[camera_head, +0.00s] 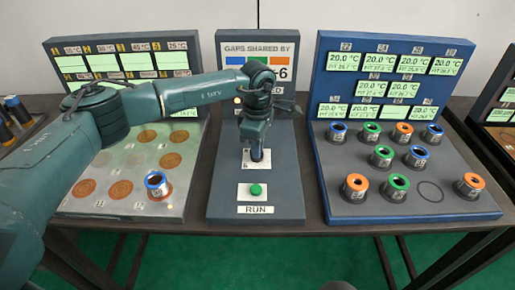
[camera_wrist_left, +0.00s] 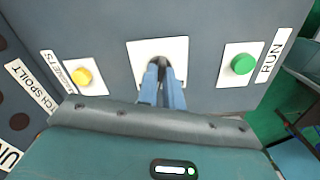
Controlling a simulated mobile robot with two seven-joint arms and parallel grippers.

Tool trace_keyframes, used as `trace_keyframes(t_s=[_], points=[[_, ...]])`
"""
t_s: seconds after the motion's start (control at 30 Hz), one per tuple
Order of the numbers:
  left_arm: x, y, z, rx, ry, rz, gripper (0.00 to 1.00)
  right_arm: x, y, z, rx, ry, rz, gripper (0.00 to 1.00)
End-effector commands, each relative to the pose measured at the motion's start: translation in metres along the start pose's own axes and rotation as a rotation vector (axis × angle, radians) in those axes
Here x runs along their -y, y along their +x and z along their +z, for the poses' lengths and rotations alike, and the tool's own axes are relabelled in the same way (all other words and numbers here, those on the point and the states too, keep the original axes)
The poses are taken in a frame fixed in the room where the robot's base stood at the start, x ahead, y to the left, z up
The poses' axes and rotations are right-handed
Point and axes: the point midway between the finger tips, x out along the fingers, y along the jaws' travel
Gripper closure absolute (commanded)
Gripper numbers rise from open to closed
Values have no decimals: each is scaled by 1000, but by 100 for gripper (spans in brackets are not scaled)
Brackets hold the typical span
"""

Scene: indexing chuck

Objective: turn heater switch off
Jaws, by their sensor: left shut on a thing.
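The switch on the middle console sits on a white plate (camera_head: 250,164), which also shows in the wrist view (camera_wrist_left: 178,49). My left gripper (camera_head: 258,156) points down onto this plate. In the wrist view the fingers (camera_wrist_left: 160,70) are close together, shut on the switch at the middle of the plate. The fingers hide most of the switch, so its position cannot be told. No label naming it as the heater switch can be read.
A green RUN button (camera_head: 256,190) lies in front of the switch. A metal plate with orange discs (camera_head: 121,190) stands left. A blue rack (camera_head: 335,195) with several coloured-ring cylinders stands right.

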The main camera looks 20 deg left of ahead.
Motion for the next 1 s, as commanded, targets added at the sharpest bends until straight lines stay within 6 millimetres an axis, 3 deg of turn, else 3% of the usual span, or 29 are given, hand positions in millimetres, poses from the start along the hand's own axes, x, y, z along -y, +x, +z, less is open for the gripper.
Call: trace_keyframes(t_s=[0.6,1.0], points=[[-2,0,-1,0,-565,2,100,6,10,-6,-57,-11,-22,64],[-2,-1,-1,2,-800,2,100,9,10,-6,-68,-18,-31,64]])
